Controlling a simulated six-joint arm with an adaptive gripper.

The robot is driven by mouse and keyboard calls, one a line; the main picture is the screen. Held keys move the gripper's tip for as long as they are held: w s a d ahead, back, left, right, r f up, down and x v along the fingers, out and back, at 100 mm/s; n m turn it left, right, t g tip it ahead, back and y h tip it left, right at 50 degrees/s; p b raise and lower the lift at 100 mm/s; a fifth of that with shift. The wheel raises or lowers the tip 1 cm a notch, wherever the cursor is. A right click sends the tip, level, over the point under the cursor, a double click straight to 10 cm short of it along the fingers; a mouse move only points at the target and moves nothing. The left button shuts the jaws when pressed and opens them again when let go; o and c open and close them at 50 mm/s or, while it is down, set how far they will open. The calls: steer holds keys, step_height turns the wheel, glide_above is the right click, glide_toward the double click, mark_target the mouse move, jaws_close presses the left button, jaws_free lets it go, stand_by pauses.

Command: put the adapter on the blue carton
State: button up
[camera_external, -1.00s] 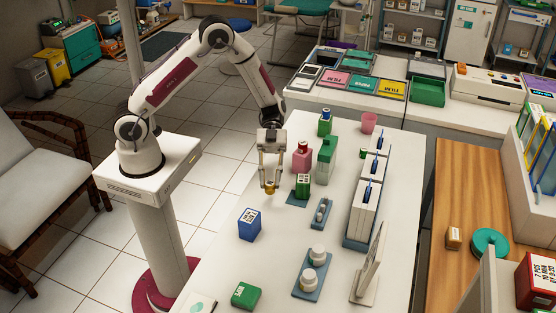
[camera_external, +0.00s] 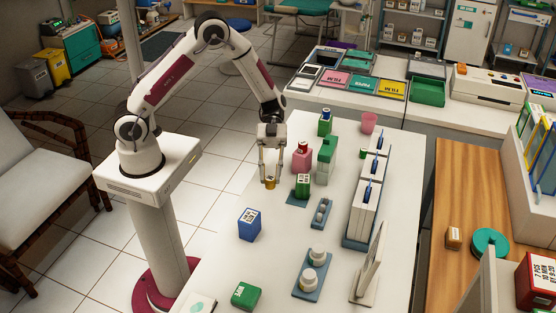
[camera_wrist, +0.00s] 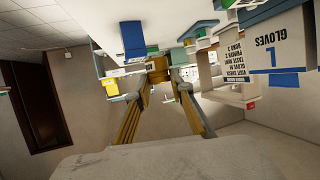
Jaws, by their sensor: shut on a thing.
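The adapter is a small gold-yellow piece (camera_external: 270,184) between the fingertips of my gripper (camera_external: 269,178), which is shut on it. It is held above the white table, beside the green-and-white carton. In the wrist view the gold adapter (camera_wrist: 158,68) shows between the tips of both fingers. The blue carton (camera_external: 249,225) stands upright on the table with a white label, below and slightly left of my gripper in the external view. In the wrist view a blue block (camera_wrist: 132,38) shows past the fingertips; I cannot tell surely that it is the same carton.
White jars sit on a blue tray (camera_external: 309,283); a green box (camera_external: 246,295) lies at the front.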

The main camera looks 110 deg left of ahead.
steer(key=w+d+r+n+t+y, duration=0.4)
steer(key=w+d+r+n, duration=0.1)
steer(key=w+r, duration=0.5)
steer(key=w+d+r+n+t+y, duration=0.5)
steer(key=w+d+r, duration=0.3)
steer(key=w+r, duration=0.2)
steer(key=w+n, duration=0.1)
steer(key=w, duration=0.1)
steer(key=shift+w, duration=0.35)
steer(key=shift+r+n+y, duration=0.35)
steer(key=shift+n+y, duration=0.45)
steer(key=shift+n, duration=0.1)
steer(key=shift+s+n+y, duration=0.5)
steer(key=shift+n+y, duration=0.4)
steer(key=shift+y, duration=0.3)
steer(key=shift+s, duration=0.1)
steer(key=s+f+n+g+y, duration=0.1)
steer(key=s+f+n+y, duration=0.2)
steer(key=s, duration=0.5)
steer(key=s+d+f+n+g+y, duration=0.1)
steer(key=s+f+n+y, duration=0.2)
steer(key=s+f, duration=0.2)
steer(key=s+f+n+g+y, duration=0.2)
steer(key=s+f+n+y, duration=0.1)
steer(key=s, duration=0.8)
steer(key=shift+s+d+f+y, duration=0.2)
steer(key=shift+f+y, duration=0.2)
steer(key=shift+f, duration=0.45)
